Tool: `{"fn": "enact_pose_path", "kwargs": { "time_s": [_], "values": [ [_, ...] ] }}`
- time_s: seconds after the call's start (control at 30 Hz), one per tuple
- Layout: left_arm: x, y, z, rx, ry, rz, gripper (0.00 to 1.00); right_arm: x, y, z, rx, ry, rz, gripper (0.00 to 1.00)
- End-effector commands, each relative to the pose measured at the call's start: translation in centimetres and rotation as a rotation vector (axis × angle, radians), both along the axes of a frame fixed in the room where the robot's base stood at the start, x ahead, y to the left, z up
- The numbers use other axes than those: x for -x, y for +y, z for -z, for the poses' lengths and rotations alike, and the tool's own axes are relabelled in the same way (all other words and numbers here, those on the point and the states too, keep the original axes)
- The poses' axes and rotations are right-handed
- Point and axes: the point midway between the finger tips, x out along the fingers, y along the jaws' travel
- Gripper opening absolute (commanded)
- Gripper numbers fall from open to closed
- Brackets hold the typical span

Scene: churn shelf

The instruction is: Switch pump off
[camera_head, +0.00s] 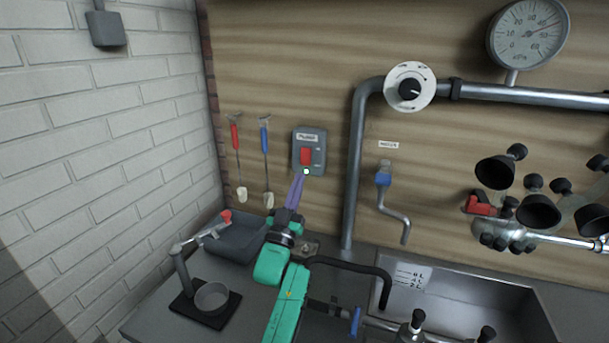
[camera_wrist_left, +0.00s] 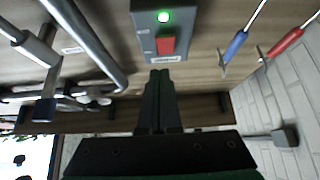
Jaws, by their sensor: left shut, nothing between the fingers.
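The pump switch box (camera_head: 309,136) is a grey box on the wooden wall with a label, a red rocker switch (camera_head: 306,156) and a lit green lamp (camera_head: 306,171). In the left wrist view the box (camera_wrist_left: 146,28) appears upside down, with the red rocker (camera_wrist_left: 166,45) and glowing green lamp (camera_wrist_left: 164,16). My left gripper (camera_head: 299,177) is shut and empty, its fingers pointing up at the lower part of the box. In the left wrist view its fingertips (camera_wrist_left: 160,75) are just short of the box's edge; contact cannot be told.
Two brushes with red (camera_head: 235,137) and blue (camera_head: 265,139) handles hang left of the box. A vertical pipe (camera_head: 353,175) and blue tap (camera_head: 383,179) are to the right. Below stand a grey bin (camera_head: 238,242), a small pot (camera_head: 211,298) and a sink (camera_head: 470,304).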

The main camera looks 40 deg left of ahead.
Motion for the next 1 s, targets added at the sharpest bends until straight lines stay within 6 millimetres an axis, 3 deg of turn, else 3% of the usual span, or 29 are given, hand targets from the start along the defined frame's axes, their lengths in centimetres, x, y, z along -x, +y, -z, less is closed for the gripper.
{"fn": "enact_pose_path", "kwargs": {
  "time_s": [0.03, 0.1, 0.3, 0.67, 0.83, 1.0],
  "values": [
    [-0.8, 0.3, -0.9, -0.001, -0.004, 0.0, 0.0, 0.0, 0.0, -0.1, 0.0, 0.0, 0.0, 0.5],
    [-2.1, 0.7, 0.2, -0.001, -0.003, 0.0, 0.0, 0.0, 0.0, 1.6, 0.0, -0.001, 0.0, 0.5],
    [-4.3, 1.5, 0.3, 0.0, -0.001, 0.0, 0.0, 0.0, 0.0, 3.0, 0.0, 0.0, 0.0, 0.5],
    [-4.5, 1.6, 0.2, 0.0, 0.0, 0.0, 0.0, 0.0, 0.1, 3.0, -0.002, 0.001, 0.0, 0.5],
    [-5.3, 1.9, 1.5, -0.001, -0.002, 0.0, 0.0, 0.1, 0.2, 5.3, -0.002, 0.003, 0.0, 0.5],
    [-5.2, 1.8, 0.8, 0.0, 0.001, 0.0, 0.0, -0.1, 0.4, 4.3, -0.005, -0.001, 0.001, 0.5]
  ]
}}
